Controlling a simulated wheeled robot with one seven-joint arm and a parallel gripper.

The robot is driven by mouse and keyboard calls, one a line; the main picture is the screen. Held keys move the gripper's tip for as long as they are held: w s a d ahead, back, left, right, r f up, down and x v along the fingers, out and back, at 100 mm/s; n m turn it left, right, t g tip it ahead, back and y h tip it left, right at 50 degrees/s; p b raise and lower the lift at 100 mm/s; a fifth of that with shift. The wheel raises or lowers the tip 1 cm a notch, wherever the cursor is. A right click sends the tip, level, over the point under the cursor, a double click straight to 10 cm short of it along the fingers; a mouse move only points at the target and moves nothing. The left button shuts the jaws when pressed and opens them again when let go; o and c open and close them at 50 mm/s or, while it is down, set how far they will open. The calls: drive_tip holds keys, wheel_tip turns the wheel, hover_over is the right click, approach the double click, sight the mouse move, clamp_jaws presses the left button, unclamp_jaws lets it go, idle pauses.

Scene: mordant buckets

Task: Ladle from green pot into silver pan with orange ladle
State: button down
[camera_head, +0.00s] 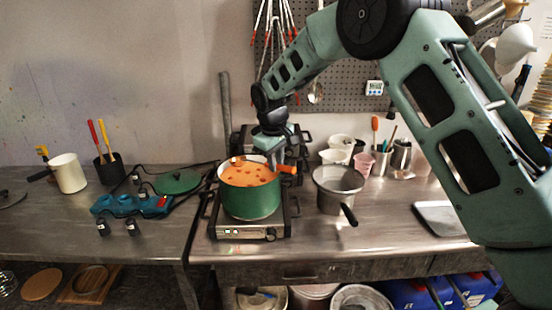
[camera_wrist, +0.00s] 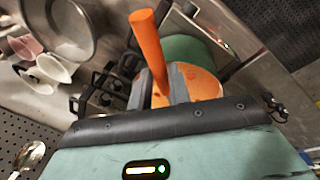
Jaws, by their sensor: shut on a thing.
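The green pot (camera_head: 251,199) stands on a hot plate and is full of orange liquid with darker round bits. My gripper (camera_head: 271,160) is above the pot's right rim and is shut on the orange ladle handle (camera_head: 287,169). In the wrist view the orange handle (camera_wrist: 147,45) sticks out from between the fingers. The ladle's bowl end appears at the pot's left rim; how deep it sits I cannot tell. The silver pan (camera_head: 337,187) stands just right of the pot, its dark handle towards the front. It also shows in the wrist view (camera_wrist: 28,14), top left.
The hot plate (camera_head: 222,231) bears the pot. White and pink cups (camera_head: 362,166) and tool canisters stand behind the pan. A metal tray (camera_head: 440,221) lies at right. The counter front near the pan is clear.

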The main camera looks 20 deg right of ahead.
drive_tip(key=shift+s+a+b+x, duration=0.15)
drive_tip(key=shift+b+x, duration=0.35)
drive_tip(key=shift+x, duration=0.5)
drive_tip(key=shift+s+a+b+x, duration=0.15)
drive_tip(key=shift+b+x, duration=0.35)
drive_tip(key=shift+x, duration=0.5)
drive_tip(key=shift+w+d+p+v, duration=0.15)
drive_tip(key=shift+w+p+v, duration=0.1)
drive_tip(key=shift+p+v, duration=0.9)
drive_tip(key=shift+w+d+p+v, duration=0.2)
drive_tip(key=shift+p+v, duration=0.6)
drive_tip(key=shift+v, duration=0.65)
drive_tip(key=shift+w+d+p+v, duration=0.1)
drive_tip(key=shift+w+p+v, duration=0.15)
drive_tip(key=shift+p+v, duration=0.9)
drive_tip(key=shift+s+r, duration=0.1)
drive_tip(key=shift+r, duration=0.25)
drive_tip(key=shift+r+b, duration=0.1)
drive_tip(key=shift+b, duration=0.75)
drive_tip(key=shift+r+t, duration=0.1)
drive_tip(key=shift+t, duration=0.2)
drive_tip(key=shift+r+t+y+b, duration=0.4)
drive_tip(key=shift+r+t+b, duration=0.2)
drive_tip(key=shift+b, duration=0.75)
drive_tip(key=shift+d+r, duration=0.1)
drive_tip(key=shift+r, duration=0.05)
